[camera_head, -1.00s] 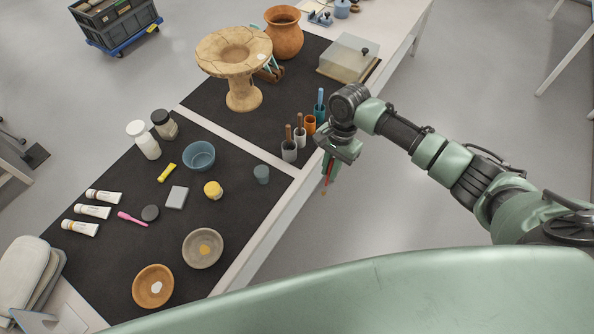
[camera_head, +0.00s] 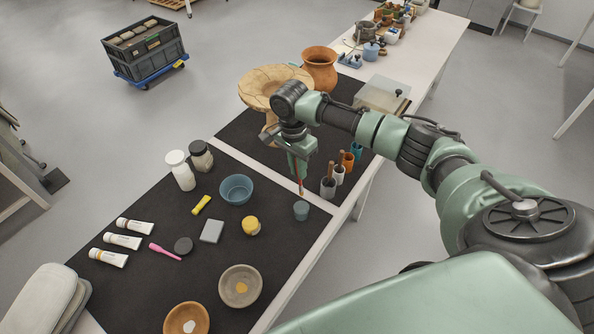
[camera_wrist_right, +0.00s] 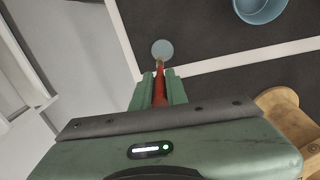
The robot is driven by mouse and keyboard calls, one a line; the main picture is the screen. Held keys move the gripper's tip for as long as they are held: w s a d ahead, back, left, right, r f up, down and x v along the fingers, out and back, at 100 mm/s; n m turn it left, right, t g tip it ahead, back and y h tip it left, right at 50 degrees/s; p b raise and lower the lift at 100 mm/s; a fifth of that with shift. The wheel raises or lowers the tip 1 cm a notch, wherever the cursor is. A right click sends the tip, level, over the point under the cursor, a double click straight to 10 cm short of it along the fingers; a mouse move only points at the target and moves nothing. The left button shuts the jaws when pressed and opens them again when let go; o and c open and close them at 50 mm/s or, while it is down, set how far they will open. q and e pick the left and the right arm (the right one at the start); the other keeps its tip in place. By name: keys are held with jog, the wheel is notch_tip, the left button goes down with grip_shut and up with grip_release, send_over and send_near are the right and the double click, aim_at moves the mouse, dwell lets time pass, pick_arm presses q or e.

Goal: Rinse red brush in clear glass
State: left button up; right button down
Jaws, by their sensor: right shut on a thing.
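My right gripper (camera_head: 301,172) is shut on the red brush (camera_head: 300,185) and holds it with the tip down over the table. The brush (camera_wrist_right: 159,92) also shows between the fingers in the right wrist view. The clear glass (camera_head: 301,211), a small blue-grey cup, stands near the table's right edge, just below the brush tip in the head view. In the right wrist view the glass (camera_wrist_right: 162,47) lies just beyond the tip. The tip looks outside the glass, but its exact height is unclear. My left gripper is not in view.
Several brush holders (camera_head: 328,188) stand right of my gripper. A blue bowl (camera_head: 236,190) and a yellow-lidded jar (camera_head: 251,226) stand left of the glass. A pedestal vessel (camera_head: 257,90) is partly hidden behind my arm. Dark mat around the glass is clear.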

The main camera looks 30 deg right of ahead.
jog(key=shift+w+a+f+b, duration=0.1)
jog(key=shift+w+f+b, duration=0.05)
jog(key=shift+f+b, duration=1.05)
notch_tip(320, 180, down, 9)
jog(key=b, duration=0.4)
jog(key=shift+s, duration=0.2)
